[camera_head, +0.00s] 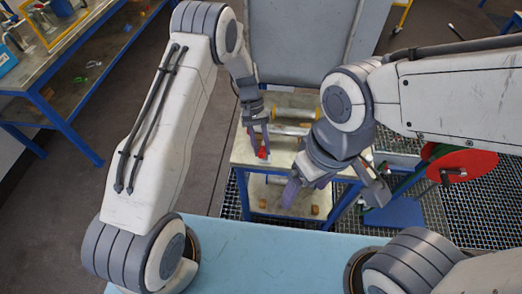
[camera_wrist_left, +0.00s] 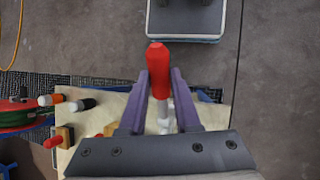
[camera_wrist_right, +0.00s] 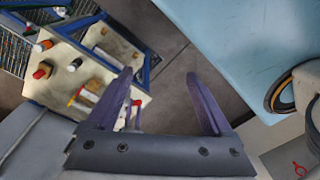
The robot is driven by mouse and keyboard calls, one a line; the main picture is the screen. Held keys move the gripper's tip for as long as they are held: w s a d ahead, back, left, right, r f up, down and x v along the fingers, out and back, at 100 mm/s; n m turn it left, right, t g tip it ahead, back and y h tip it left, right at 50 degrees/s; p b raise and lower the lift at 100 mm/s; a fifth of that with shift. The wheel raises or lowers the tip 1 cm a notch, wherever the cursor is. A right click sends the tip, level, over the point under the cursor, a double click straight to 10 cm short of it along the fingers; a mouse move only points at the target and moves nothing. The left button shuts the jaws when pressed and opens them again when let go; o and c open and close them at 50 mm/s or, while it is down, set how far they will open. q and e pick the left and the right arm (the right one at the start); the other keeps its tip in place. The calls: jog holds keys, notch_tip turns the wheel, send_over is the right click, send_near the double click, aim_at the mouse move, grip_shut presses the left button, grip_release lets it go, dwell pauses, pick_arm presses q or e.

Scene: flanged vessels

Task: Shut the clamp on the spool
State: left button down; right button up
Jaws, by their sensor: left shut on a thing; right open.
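The clamp's red handle (camera_wrist_left: 158,57) stands up between the purple fingers of my left gripper (camera_wrist_left: 160,76), which is shut on it. A pale metal stem (camera_wrist_left: 164,115) shows below the handle. In the head view my left gripper (camera_head: 259,138) points down at the small bench, with the red handle (camera_head: 263,153) at its tips. A silver cylinder (camera_head: 289,130) that looks like the spool lies on the bench beside it. The clamp's jaw is hidden, so its state cannot be told. My right gripper (camera_wrist_right: 158,78) is open and empty, in front of the bench.
The small bench (camera_wrist_right: 52,88) has a cream top, blue legs and several coloured-handled items. A red reel (camera_head: 458,165) stands at its right. A blue surface (camera_head: 270,255) lies in front. A long workbench (camera_head: 55,60) is at far left, with floor between.

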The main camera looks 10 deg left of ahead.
jog(key=shift+f+b, duration=0.4)
jog(key=shift+f, duration=0.15)
